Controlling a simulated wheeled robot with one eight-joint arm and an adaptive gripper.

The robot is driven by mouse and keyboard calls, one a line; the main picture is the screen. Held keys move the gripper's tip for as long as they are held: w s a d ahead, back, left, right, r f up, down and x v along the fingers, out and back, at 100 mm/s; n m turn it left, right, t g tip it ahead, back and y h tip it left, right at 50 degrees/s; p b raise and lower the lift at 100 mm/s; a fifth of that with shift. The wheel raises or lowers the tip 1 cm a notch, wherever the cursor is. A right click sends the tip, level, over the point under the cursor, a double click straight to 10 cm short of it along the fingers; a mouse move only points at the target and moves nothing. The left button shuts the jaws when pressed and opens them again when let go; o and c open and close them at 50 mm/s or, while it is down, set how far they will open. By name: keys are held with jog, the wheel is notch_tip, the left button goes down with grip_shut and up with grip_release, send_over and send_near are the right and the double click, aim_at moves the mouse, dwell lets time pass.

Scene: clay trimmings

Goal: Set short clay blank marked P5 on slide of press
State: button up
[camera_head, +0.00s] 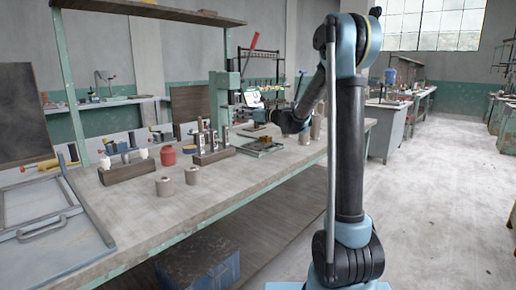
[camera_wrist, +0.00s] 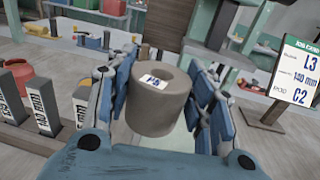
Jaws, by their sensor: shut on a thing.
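A short grey clay blank (camera_wrist: 155,105) with a hole in its top and a P5 label fills the middle of the wrist view. My gripper (camera_wrist: 160,88) is shut on it, with a blue-padded finger on each side, and the blank looks about upright. In the head view my gripper (camera_head: 262,117) is above the bench, just right of the green press (camera_head: 221,98); the blank is hard to make out there. A low dark metal frame (camera_head: 262,147) lies on the bench below my gripper. I cannot tell whether it is the slide.
Two clay blanks (camera_head: 178,182) stand on the bench (camera_head: 140,215) near its front. A wooden block with upright labelled gauges (camera_head: 212,152) and a red pot (camera_head: 168,155) are left of the press. A sign reading L3, 140 mm, C2 (camera_wrist: 296,82) stands at right.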

aim_at(263, 144)
jog(key=shift+m+t+h, duration=0.6)
jog(key=shift+m+t, duration=0.1)
jog(key=shift+t, duration=0.2)
jog(key=w+d+f, duration=0.1)
jog(key=d+f, duration=0.1)
jog(key=w+d+f, duration=0.1)
jog(key=d+f, duration=0.1)
jog(key=f, duration=0.1)
jog(key=w+d+f, duration=0.1)
jog(key=d+f, duration=0.1)
jog(key=shift+d+f, duration=0.15)
jog(key=shift+f, duration=2.1)
jog(key=shift+s+f, duration=0.15)
jog(key=shift+f, duration=0.1)
jog(key=shift+c, duration=0.4)
jog(key=shift+f, duration=0.15)
jog(key=c, duration=0.3)
jog(key=o, duration=1.3)
jog(key=shift+c, duration=0.2)
jog(key=shift+o, duration=0.4)
jog(key=shift+f, duration=0.1)
